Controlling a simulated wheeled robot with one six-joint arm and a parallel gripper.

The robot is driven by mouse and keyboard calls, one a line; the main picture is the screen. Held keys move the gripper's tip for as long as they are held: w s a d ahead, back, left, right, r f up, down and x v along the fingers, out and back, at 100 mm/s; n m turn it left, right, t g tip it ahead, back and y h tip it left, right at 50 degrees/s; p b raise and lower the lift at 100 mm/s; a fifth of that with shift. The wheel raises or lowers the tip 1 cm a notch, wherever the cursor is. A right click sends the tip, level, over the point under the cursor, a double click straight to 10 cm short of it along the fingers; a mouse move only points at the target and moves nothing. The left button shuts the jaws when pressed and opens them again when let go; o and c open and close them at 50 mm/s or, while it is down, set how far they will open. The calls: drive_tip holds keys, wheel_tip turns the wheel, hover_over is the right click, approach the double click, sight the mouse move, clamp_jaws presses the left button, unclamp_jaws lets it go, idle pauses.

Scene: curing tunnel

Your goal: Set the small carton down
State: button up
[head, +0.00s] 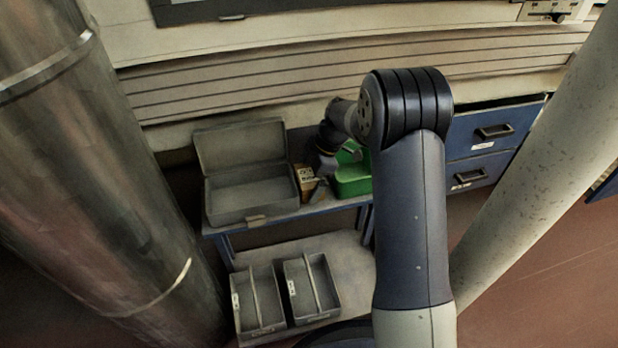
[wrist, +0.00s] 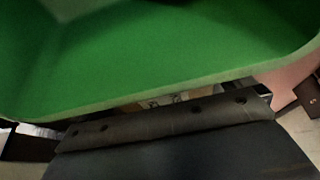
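A small brown carton (head: 305,177) with a printed label shows in the head view between the open grey box and the green bin (head: 352,182). My gripper (head: 319,188) is low beside the carton, at its right side, and partly covers it. I cannot tell whether the fingers touch the carton or whether it rests on the table. In the wrist view the wall of the green bin (wrist: 150,75) fills the upper part and hides most of the space between my fingers. The dark gripper body (wrist: 165,125) lies below it.
A grey box (head: 250,205) with its lid raised stands on the blue-legged table (head: 285,216), left of the carton. Two grey divided trays (head: 312,290) sit on the lower shelf. Blue drawers (head: 480,150) are at the right. Large pipes flank both sides.

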drive_tip(key=s+p+v, duration=0.1)
drive_tip(key=p+v, duration=0.3)
drive_tip(key=v, duration=0.8)
drive_tip(key=t+h+p, duration=0.1)
drive_tip(key=h+p, duration=0.5)
hover_over(304, 175)
drive_tip(key=shift+r, duration=0.2)
drive_tip(key=f+b, duration=0.1)
drive_tip(key=f, duration=0.2)
drive_tip(key=f+b, duration=0.1)
drive_tip(key=f, duration=0.3)
drive_tip(key=d+f+b, duration=0.1)
drive_tip(key=f+b, duration=0.1)
drive_tip(key=f, duration=0.1)
drive_tip(key=shift+d+f, duration=0.1)
drive_tip(key=shift+f, duration=0.3)
drive_tip(key=shift+c, duration=0.6)
drive_tip(key=shift+w+r, duration=0.1)
drive_tip(key=c, duration=0.8)
drive_tip(key=shift+o, duration=0.2)
